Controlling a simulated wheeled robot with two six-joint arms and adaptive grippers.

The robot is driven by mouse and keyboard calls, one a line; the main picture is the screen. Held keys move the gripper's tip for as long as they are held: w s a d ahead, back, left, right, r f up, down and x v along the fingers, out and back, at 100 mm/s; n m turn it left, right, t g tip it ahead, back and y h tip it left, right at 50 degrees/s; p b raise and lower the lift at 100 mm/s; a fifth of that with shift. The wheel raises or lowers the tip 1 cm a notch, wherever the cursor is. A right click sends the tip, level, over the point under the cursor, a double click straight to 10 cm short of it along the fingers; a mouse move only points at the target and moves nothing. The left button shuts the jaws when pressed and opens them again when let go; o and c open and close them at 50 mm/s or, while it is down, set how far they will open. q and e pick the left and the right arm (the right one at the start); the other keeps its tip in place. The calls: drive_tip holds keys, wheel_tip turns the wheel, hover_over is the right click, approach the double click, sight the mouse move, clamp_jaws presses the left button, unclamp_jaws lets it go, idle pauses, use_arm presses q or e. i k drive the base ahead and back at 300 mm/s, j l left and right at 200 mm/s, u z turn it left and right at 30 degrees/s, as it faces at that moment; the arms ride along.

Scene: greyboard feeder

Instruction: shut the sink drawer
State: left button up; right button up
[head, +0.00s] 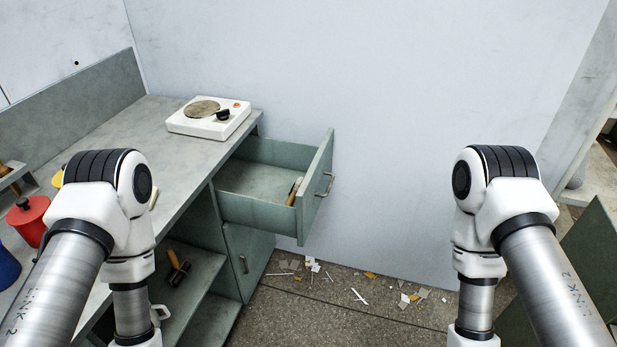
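The drawer (255,213) is pulled far out from under the grey-green counter, at the middle of the head view. Its front panel (316,190) faces right and carries a metal handle (325,184). A wooden-handled tool (295,190) lies inside, near the front panel. No sink shows, so I cannot tell for sure that this is the sink drawer. My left arm is at the left, over the counter edge, and my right arm is at the right. Both grippers are below the picture's edge, and neither arm touches the drawer.
A white hot plate (209,118) stands on the counter (165,150) behind the drawer. A red canister (28,220) and other containers stand at the left. A closed cupboard door (246,262) is below the drawer. Scraps litter the floor (330,320); the space right of the drawer is open.

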sight(253, 188)
drive_tip(key=i+z, duration=0.1)
drive_tip(key=i, duration=0.85)
drive_tip(key=k+u, duration=0.15)
drive_tip(key=u, duration=0.15)
drive_tip(key=k+u, duration=0.15)
drive_tip(key=u, duration=0.2)
